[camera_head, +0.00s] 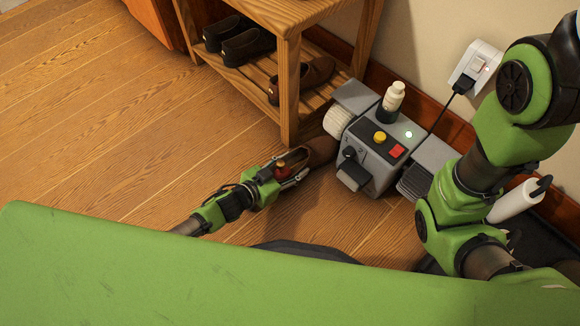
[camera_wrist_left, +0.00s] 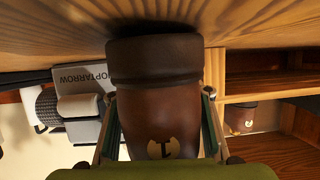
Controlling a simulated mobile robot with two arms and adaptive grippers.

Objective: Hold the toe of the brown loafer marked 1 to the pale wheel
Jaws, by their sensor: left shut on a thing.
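My left gripper (camera_head: 292,166) is low over the floor and shut on the brown loafer marked 1 (camera_head: 323,149). In the left wrist view the loafer (camera_wrist_left: 160,115) sits between both fingers, its heel end and the mark facing the camera. The toe points away from the gripper and is hidden there. The pale wheel (camera_head: 337,121) is on the left side of the grey machine (camera_head: 375,160); in the wrist view the wheel (camera_wrist_left: 47,106) is left of the loafer. In the head view the toe is just below the wheel; I cannot tell whether they touch. My right gripper is out of view.
A wooden shoe rack (camera_head: 290,85) stands close behind the loafer, holding dark shoes (camera_head: 240,42) and another brown loafer (camera_head: 305,78). The floor at left is clear.

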